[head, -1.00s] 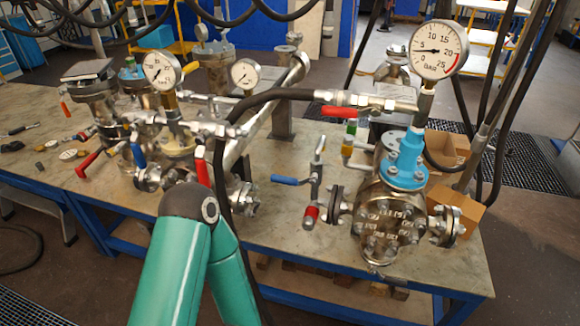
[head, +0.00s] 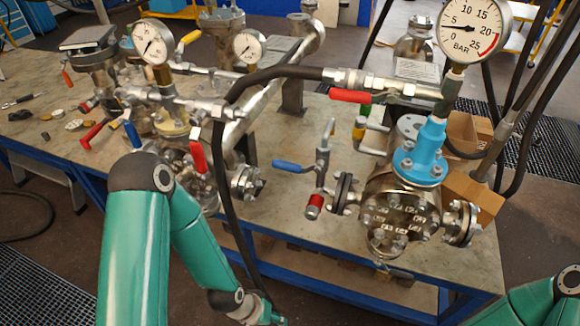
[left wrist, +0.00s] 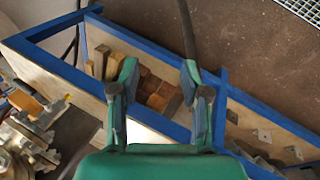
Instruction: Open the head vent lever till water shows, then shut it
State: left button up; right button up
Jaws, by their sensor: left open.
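The right vessel (head: 400,205) has a flanged body, a blue neck (head: 425,150) and a dial gauge (head: 473,30) on top. A red lever (head: 350,96) lies level on the hose line beside its gauge. A blue lever (head: 292,166) sits on a small valve left of the vessel. I cannot tell which lever is the head vent. No water shows. My left gripper (left wrist: 158,95) is open and empty in the left wrist view, above the blue-framed lower shelf, away from the levers. Its fingers are not clear in the head view. My right gripper is outside the frames.
A black hose (head: 225,150) loops over the bench and hangs past its front edge. More vessels with gauges and red levers (head: 198,150) stand at the left. Cardboard boxes (head: 472,190) sit behind the right vessel. The lower shelf holds wooden blocks (left wrist: 155,88).

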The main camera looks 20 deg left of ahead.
pick_arm(q)
jog(key=w+a+r+n+t+b, duration=0.1)
jog(key=w+a+r+n+t, duration=0.3)
jog(key=w, duration=0.3)
jog(key=n+t+h+b, duration=0.3)
jog(key=n+t+b, duration=0.2)
jog(key=n+t, duration=0.3)
send_near(283, 169)
jog(key=shift+m+t, duration=0.4)
jog(key=shift+m, duration=0.2)
jog(key=x, duration=0.3)
jog(key=b+x, duration=0.1)
jog(key=x, duration=0.2)
jog(key=b+x, duration=0.1)
jog(key=x, duration=0.3)
jog(key=shift+s+f, duration=0.15)
jog(key=shift+f, duration=0.1)
jog(key=shift+w+d, duration=0.25)
jog(key=shift+w, duration=0.3)
jog(key=shift+f, duration=0.1)
grip_shut()
